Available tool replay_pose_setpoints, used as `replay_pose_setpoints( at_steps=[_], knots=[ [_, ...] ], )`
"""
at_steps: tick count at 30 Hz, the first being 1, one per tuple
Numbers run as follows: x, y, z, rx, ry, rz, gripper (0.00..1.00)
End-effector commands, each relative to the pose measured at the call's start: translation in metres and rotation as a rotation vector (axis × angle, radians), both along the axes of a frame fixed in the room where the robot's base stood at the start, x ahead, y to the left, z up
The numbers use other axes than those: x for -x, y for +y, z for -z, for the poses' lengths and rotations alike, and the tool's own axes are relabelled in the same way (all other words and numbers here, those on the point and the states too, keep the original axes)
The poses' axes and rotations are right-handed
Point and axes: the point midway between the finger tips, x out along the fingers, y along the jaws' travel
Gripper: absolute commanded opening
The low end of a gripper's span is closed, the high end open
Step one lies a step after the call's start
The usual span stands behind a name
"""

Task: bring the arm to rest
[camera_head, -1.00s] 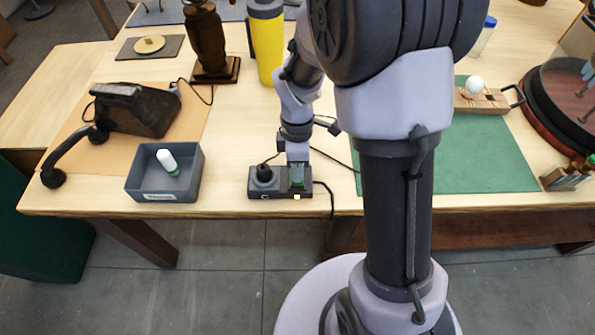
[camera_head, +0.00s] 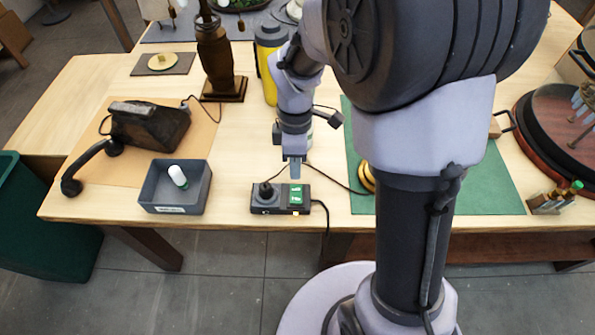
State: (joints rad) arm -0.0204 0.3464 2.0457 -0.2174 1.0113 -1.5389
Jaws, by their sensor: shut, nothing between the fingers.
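My gripper (camera_head: 294,170) is shut and empty. It points down just above the black power strip (camera_head: 267,200), with a small gap visible between its tip and the strip. The strip has a black plug (camera_head: 265,189) in its left side and a green rocker switch (camera_head: 297,196) on its right, with a small lit spot near its front edge. My arm's large links fill the right middle of the view and hide part of the table.
A grey bin (camera_head: 158,199) holding a white bulb (camera_head: 177,174) is left of the strip. A black telephone (camera_head: 148,130), a brown lamp base (camera_head: 214,60) and a yellow cylinder (camera_head: 266,65) stand behind. A green mat (camera_head: 490,180) lies right. Cables run beside the strip.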

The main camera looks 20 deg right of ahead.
Motion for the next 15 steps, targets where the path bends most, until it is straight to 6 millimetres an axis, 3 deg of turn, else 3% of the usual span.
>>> replay_pose_setpoints(
  at_steps=[4,15],
  knots=[
    [0.002,0.001,-0.018,0.0,0.0,0.0,0.0],
    [0.003,0.001,-0.021,0.0,0.001,0.0,0.0]
  ],
)
